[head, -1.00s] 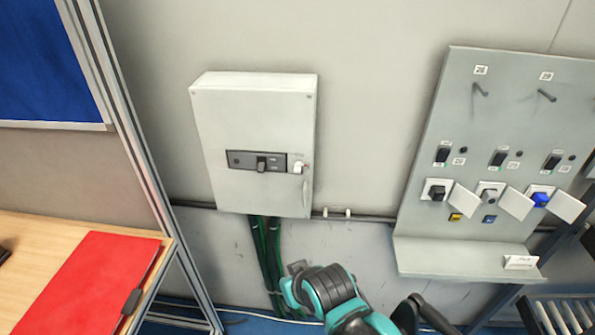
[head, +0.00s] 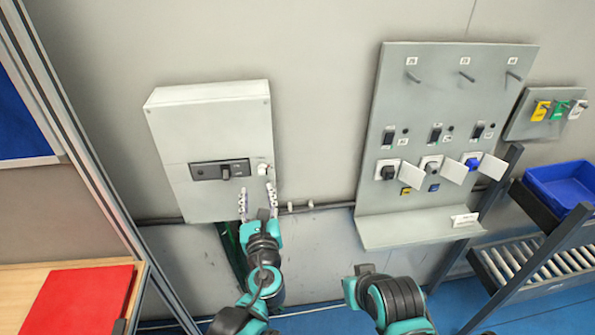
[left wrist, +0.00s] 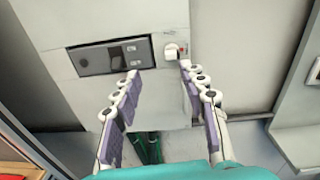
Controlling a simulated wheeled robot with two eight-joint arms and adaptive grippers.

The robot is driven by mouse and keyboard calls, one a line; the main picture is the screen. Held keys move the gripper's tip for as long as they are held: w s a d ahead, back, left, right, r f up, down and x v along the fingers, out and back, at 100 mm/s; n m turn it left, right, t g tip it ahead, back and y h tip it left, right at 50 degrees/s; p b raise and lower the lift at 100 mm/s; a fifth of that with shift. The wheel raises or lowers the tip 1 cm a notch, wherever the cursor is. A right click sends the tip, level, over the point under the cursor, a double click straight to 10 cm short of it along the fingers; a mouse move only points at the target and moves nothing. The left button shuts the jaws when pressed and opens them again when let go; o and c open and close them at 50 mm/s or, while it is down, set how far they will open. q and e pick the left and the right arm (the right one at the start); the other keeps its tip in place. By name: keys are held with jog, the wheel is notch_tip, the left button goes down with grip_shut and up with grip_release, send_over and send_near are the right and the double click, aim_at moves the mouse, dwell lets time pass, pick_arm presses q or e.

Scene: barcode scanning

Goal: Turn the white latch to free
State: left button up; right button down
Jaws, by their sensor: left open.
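The white latch (head: 263,169) is a small knob at the right end of the black switch panel on the pale grey wall box (head: 200,120).
A black switch panel (head: 205,171) with a dark handle sits left of the latch. Green cables hang below the box. A grey board (head: 400,220) with switches and open flaps is at the right. A red folder (head: 80,300) lies on the left table.

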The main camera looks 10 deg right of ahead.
aim_at(263, 173)
pick_arm(q)
jog(key=shift+m+h, duration=0.4)
jog(key=shift+m, duration=0.3)
jog(key=w, duration=0.2)
jog(key=w+d, duration=0.1)
jog(key=w, duration=0.2)
jog(key=w+b, duration=0.1)
jog(key=w, duration=0.1)
jog(key=shift+w+d+r, duration=0.1)
jog(key=shift+w+d, duration=0.3)
grip_shut()
